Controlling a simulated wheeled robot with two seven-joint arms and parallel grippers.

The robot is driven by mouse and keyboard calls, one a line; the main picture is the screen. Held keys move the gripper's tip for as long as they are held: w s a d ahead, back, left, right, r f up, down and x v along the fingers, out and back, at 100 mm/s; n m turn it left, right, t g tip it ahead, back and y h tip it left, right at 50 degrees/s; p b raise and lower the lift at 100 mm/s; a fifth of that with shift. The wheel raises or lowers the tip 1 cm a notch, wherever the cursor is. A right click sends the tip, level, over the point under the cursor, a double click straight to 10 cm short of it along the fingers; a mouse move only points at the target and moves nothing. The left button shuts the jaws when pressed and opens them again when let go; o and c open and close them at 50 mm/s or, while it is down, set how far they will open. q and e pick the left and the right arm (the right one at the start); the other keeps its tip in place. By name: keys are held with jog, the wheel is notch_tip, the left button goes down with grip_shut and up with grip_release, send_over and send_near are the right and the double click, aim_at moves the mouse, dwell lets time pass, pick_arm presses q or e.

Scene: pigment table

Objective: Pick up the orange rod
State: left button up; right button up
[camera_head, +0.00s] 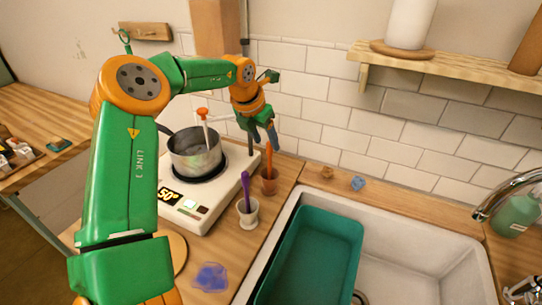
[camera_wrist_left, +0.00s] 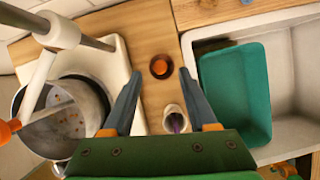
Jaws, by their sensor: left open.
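The orange rod (camera_head: 269,158) stands upright in a small brown cup (camera_head: 269,184) on the wooden counter, beside the hot plate. In the left wrist view the rod (camera_wrist_left: 160,67) is seen nearly end-on inside the dark round cup. My left gripper (camera_head: 264,142) is above the rod, pointing down. In the left wrist view its two fingers (camera_wrist_left: 160,74) are spread apart with nothing between them, and the rod's end lies in line with the gap, beyond the fingertips. My right gripper is not in view.
A purple pestle (camera_head: 245,187) stands in a white mortar (camera_head: 248,212) in front of the cup. A steel pot (camera_head: 194,160) sits on the hot plate (camera_head: 205,205) to the left, with a white orange-topped probe. A teal tub (camera_head: 315,255) is in the sink at right.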

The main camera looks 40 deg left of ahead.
aim_at(269, 143)
pick_arm(q)
jog(key=w+f, duration=0.2)
jog(key=f, duration=0.1)
jog(key=shift+w+a, duration=0.15)
jog(key=shift+w, duration=0.05)
jog(key=shift+s+r, duration=0.2)
jog(key=shift+s, duration=0.15)
grip_shut()
jog(key=shift+w, duration=0.1)
dwell(0.6)
